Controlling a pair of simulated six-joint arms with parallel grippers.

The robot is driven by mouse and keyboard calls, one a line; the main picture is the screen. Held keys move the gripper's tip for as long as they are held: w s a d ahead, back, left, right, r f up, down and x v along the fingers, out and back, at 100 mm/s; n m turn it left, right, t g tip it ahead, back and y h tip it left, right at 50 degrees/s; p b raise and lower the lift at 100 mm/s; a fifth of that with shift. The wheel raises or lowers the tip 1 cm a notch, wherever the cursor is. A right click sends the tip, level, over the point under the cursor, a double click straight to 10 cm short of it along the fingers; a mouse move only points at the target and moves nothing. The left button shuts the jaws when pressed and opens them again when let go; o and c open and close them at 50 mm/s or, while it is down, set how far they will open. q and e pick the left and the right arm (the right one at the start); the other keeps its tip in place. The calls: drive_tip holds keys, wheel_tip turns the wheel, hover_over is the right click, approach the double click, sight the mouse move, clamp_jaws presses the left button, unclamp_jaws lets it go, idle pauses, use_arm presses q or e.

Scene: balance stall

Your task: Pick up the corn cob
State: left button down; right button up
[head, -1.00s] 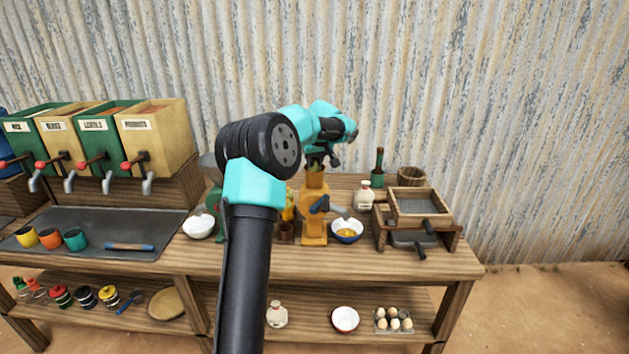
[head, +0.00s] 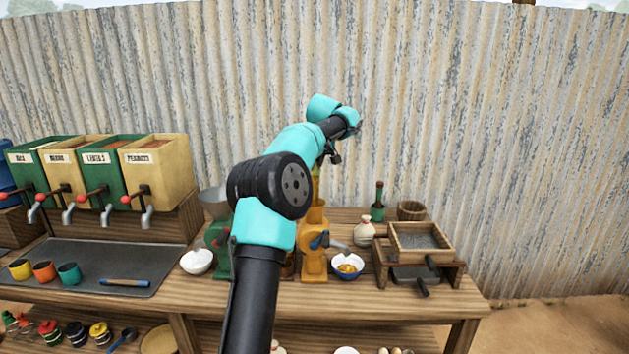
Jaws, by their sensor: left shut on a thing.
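My left arm reaches up across the middle of the head view, and its gripper (head: 333,158) is at the far end, above the orange hand-cranked machine (head: 314,265). The gripper is shut on the corn cob (head: 317,183). Only a narrow yellow strip of the cob shows, upright over the top of the machine; my arm hides the rest. I cannot tell whether its lower end is clear of the machine. My right gripper is not in view.
Close by on the wooden table stand a green grinder (head: 217,236), a white bowl (head: 197,261), a bowl with yellow contents (head: 347,266), a pale jug (head: 364,233), a dark bottle (head: 378,203) and a wooden sieve box (head: 420,241). A corrugated wall (head: 480,130) rises behind.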

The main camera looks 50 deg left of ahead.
use_arm(q)
drive_tip(key=shift+r, duration=2.95)
